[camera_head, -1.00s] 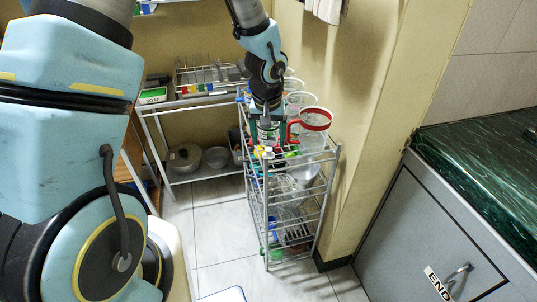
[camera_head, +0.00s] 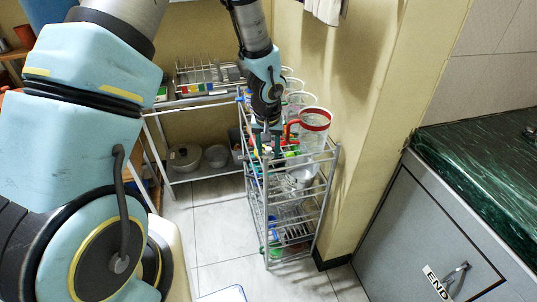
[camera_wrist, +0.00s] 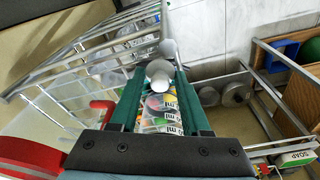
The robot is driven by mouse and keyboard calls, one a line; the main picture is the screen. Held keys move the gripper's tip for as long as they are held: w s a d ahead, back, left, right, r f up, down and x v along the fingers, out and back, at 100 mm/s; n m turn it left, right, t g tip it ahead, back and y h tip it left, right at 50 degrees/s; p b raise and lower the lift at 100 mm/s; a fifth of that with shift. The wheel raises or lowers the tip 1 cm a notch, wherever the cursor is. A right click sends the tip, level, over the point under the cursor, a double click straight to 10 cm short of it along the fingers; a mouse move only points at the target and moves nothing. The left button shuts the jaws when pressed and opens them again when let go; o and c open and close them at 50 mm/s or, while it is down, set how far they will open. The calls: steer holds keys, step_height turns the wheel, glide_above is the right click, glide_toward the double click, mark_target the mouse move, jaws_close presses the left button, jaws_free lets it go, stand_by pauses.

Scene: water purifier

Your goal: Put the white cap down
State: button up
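My gripper (camera_head: 267,148) points down over the left front of the top tier of a metal rack (camera_head: 268,195). Its two green fingers (camera_wrist: 160,75) stand apart in the wrist view. A round white cap (camera_wrist: 158,71) shows between the fingertips, with little room on either side. I cannot tell whether the fingers touch it or whether it rests on something. A second white round thing (camera_wrist: 168,48) lies just beyond it. Small labelled containers (camera_wrist: 160,112) with coloured parts show between the fingers.
A clear jug with a red rim and handle (camera_head: 314,119) stands close right of my gripper, with more clear jugs behind. A shelf (camera_head: 200,101) holds a dish rack, with pots below. A dark green counter (camera_head: 485,160) is at the right. Floor left of the rack is clear.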

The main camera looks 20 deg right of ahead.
jaws_close()
